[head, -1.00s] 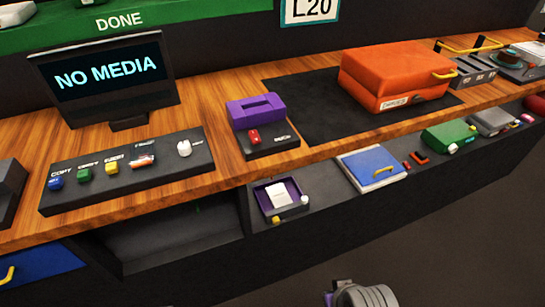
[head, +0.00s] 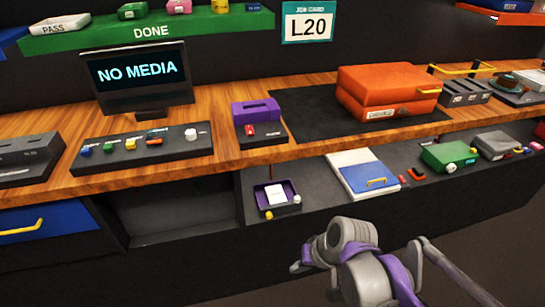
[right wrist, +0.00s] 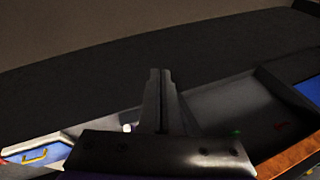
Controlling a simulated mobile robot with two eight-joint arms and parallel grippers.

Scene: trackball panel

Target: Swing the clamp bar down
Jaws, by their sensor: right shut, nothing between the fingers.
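I cannot tell for sure which part is the clamp bar. A raised yellow bar (head: 462,68) stands over a grey slotted block (head: 465,92) at the back right of the bench in the head view. My right arm comes in at the bottom of the head view, low in front of the bench and well away from that bar. In the right wrist view my right gripper (right wrist: 158,72) is shut and empty, its fingers together in front of a dark surface. My left gripper is not in view.
On the wooden bench are a button panel (head: 143,150), a purple box (head: 256,110) and an orange case (head: 385,85). On the lower shelf are a purple tray (head: 276,205), a blue-and-white panel (head: 368,180) and a green box (head: 447,155). A screen (head: 138,76) reads NO MEDIA.

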